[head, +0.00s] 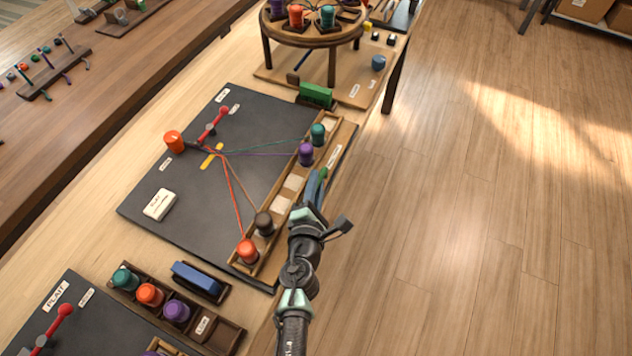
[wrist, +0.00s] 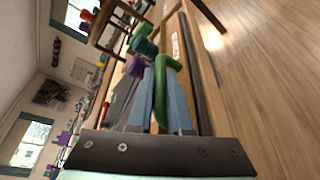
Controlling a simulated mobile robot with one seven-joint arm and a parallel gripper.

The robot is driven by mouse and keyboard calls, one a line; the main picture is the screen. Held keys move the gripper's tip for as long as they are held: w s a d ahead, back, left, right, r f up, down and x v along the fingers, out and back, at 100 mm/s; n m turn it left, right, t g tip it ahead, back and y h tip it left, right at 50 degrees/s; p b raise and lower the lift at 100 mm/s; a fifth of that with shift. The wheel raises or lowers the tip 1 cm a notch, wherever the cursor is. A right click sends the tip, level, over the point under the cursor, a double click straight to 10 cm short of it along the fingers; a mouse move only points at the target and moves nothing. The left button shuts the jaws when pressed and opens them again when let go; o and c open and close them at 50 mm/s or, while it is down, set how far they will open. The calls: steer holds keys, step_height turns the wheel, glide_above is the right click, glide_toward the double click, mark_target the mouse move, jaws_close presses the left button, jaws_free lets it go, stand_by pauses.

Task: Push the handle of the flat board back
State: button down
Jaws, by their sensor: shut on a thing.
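The flat board is the dark board (head: 215,235) in the middle of the head view; its small label is too small to read surely. Its red handle (head: 211,127) is a lever with a round knob near the back, beside a yellow piece (head: 211,157). Coloured cords fan from there to bobbins at the right edge. My gripper (head: 318,190) is over the right edge, well apart from the red handle. It is shut on a green hooked thing (wrist: 162,90), held between the fingers in the wrist view.
A wooden rail (head: 335,150) with teal, purple, brown and orange bobbins lies along the board's right edge. An orange bobbin (head: 173,141) and white block (head: 159,204) stand on the board. A green block (head: 316,95) is behind; another board (head: 85,310) is in front. Floor lies right.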

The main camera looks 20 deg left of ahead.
mark_target(295, 185)
stand_by(0.6)
steer(key=shift+a, duration=2.45)
steer(key=c, duration=1.1)
jaws_free()
steer(key=shift+a, duration=0.15)
steer(key=shift+s, duration=0.1)
steer(key=p+v, duration=0.1)
steer(key=v, duration=1)
steer(key=shift+s, duration=0.15)
steer(key=shift+s+d+r, duration=0.25)
steer(key=shift+s+d, duration=0.15)
steer(key=shift+s, duration=0.2)
